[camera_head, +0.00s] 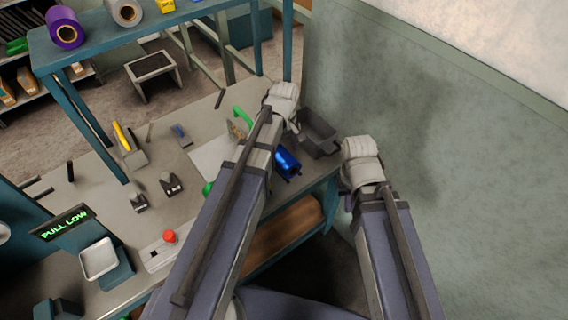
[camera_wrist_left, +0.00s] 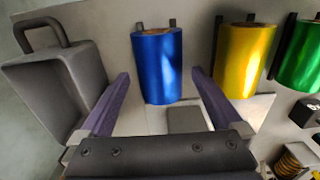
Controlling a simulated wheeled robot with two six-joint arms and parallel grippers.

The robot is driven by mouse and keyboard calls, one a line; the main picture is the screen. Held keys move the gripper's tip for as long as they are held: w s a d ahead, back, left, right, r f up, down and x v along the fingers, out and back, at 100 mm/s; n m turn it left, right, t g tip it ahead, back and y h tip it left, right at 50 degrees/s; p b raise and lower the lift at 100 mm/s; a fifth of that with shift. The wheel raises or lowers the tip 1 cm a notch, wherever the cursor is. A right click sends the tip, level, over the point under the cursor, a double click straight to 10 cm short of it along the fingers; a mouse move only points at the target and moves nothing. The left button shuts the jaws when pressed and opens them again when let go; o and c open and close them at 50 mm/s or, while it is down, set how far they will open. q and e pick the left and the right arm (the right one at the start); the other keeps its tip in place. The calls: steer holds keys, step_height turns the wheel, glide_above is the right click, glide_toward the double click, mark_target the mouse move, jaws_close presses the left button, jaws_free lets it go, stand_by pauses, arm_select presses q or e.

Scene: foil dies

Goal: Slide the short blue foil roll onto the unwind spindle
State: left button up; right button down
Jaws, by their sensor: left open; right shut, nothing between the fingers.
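The short blue foil roll (camera_head: 287,162) stands near the right end of the bench, beside my left forearm. In the left wrist view the blue roll (camera_wrist_left: 158,65) shows upright, ahead of and between the purple fingers of my left gripper (camera_wrist_left: 160,76). That gripper is open, with a gap between each finger and the roll, and empty. In the head view my left wrist (camera_head: 283,95) hides its fingers. My right gripper (camera_head: 362,152) is off the bench's right end near the wall, shut and empty, its fingertips hidden. I cannot tell which post is the unwind spindle.
A yellow roll (camera_wrist_left: 245,60) and a green roll (camera_wrist_left: 300,58) stand right of the blue one. A dark grey handled bin (camera_head: 318,135) is close by the blue roll. A red button (camera_head: 169,236) and a lit display (camera_head: 62,222) are at the left.

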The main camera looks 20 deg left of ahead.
mark_target(284, 155)
arm_select(q)
steer(key=shift+f+b, duration=2.65)
steer(key=shift+r, duration=0.1)
steer(key=c, duration=1.5)
